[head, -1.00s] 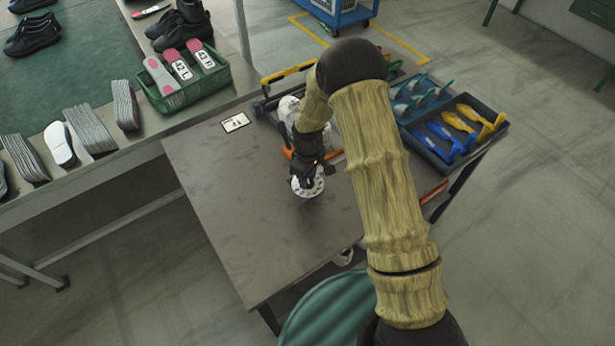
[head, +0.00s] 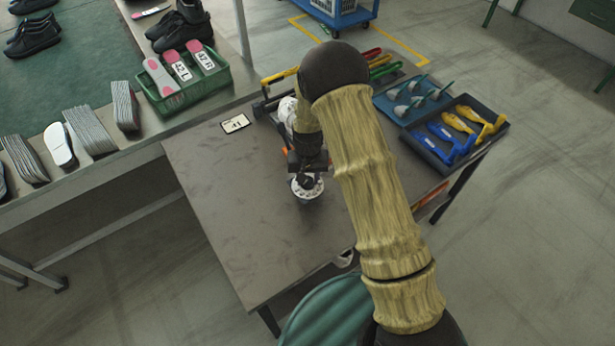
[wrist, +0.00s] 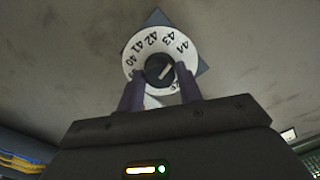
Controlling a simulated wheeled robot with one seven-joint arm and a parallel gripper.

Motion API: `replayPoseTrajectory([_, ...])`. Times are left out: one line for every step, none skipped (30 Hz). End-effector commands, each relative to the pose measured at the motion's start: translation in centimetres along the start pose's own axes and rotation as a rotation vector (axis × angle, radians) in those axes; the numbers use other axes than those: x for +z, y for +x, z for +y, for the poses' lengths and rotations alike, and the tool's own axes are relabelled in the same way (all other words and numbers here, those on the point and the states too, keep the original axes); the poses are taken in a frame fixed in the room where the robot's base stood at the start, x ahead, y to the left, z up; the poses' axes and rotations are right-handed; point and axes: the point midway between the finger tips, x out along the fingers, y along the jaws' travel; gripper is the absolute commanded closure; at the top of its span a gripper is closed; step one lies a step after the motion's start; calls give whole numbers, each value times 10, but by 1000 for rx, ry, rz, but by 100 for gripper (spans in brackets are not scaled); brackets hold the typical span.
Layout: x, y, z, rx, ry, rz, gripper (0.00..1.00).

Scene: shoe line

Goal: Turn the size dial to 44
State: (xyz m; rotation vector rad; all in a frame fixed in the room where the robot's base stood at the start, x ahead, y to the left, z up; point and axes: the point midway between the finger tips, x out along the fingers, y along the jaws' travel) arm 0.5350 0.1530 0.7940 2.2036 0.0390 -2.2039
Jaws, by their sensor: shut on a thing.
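The size dial (wrist: 134,62) is a white ring with black numbers, 40 to 44 legible, around a black knob (wrist: 158,66). The light line on the knob slants to the upper right, roughly toward 44. My gripper (wrist: 161,88) is shut on the knob, one finger on each side, and hides the lower part of the ring. In the head view the dial (head: 307,193) sits on the dark table, under my gripper (head: 307,174). Its numbers are too small to read there.
A small white card (head: 235,123) lies on the table (head: 225,200). A machine with a white part (head: 287,112) stands behind the dial. Trays with blue and yellow pieces (head: 440,152) are at the right, a green crate (head: 215,87) at the upper left. The table's front left is clear.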

Motion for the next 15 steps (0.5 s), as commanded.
replayPoseTrajectory([-1, -1, 0, 0, 35, 2, 87])
replayPoseTrajectory([-1, -1, 0, 0, 57, 2, 87])
replayPoseTrajectory([-1, -1, 0, 0, 85, 2, 87])
replayPoseTrajectory([-1, -1, 0, 0, 105, 2, 87])
replayPoseTrajectory([-1, -1, 0, 0, 122, 2, 87])
replayPoseTrajectory([-1, -1, 0, 0, 143, 2, 87])
replayPoseTrajectory([-1, -1, -1, -1, 159, 2, 87])
replayPoseTrajectory([-1, -1, -1, -1, 172, 2, 87])
replayPoseTrajectory([-1, -1, -1, -1, 188, 2, 87])
replayPoseTrajectory([-1, -1, -1, -1, 199, 2, 87])
replayPoseTrajectory([-1, -1, -1, -1, 207, 2, 87])
replayPoseTrajectory([-1, -1, 0, -1, 217, 2, 87])
replayPoseTrajectory([-1, -1, 0, 0, 224, 3, 87])
replayPoseTrajectory([-1, -1, 0, -1, 229, 3, 87])
replayPoseTrajectory([-1, -1, 0, -1, 235, 3, 87])
